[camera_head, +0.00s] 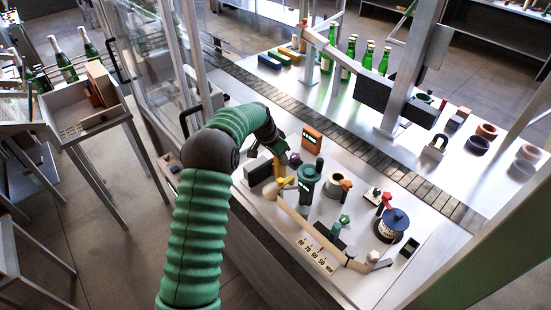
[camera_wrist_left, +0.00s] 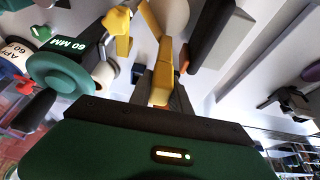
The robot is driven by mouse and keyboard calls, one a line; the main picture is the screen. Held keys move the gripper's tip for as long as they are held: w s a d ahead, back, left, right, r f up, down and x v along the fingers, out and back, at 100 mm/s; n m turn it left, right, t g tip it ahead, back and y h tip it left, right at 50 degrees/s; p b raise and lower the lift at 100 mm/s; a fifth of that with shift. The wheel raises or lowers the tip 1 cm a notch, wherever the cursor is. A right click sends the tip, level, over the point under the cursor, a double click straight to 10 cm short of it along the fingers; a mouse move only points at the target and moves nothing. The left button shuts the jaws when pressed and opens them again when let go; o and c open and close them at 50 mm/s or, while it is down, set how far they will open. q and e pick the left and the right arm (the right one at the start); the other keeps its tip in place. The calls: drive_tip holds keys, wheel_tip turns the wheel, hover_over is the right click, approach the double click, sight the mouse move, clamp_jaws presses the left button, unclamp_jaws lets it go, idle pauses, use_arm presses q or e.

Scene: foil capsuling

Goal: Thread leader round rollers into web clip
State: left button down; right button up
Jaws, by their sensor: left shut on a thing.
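My left gripper (camera_head: 281,162) reaches down at the left of the worktop and is shut on a yellow-orange tab (camera_wrist_left: 161,84), seen between its fingers in the wrist view. I take the tab for the leader's end, but the join is unclear. A tan strip (camera_head: 292,214) runs on edge from below the gripper toward the front right. A green roller labelled 60 MM (camera_head: 308,179) stands right of the gripper; it also shows in the wrist view (camera_wrist_left: 62,72). I cannot identify the web clip. My right gripper is not seen.
A blue-topped drum (camera_head: 392,222) and a red-handled part (camera_head: 384,201) stand at the right. An orange box (camera_head: 311,137) is behind the gripper. A slatted conveyor (camera_head: 335,132) crosses behind, with green bottles (camera_head: 367,56) beyond. A scale plate (camera_head: 316,252) lies in front.

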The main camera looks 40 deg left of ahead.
use_arm(q)
drive_tip(key=w+p, duration=0.1)
drive_tip(key=w, duration=0.1)
drive_tip(key=w+d, duration=0.1)
drive_tip(key=w, duration=0.1)
drive_tip(key=shift+p, duration=0.35)
drive_tip(key=w+d+p, duration=0.2)
drive_tip(key=w+d, duration=0.3)
drive_tip(key=shift+w, duration=0.3)
idle(0.4)
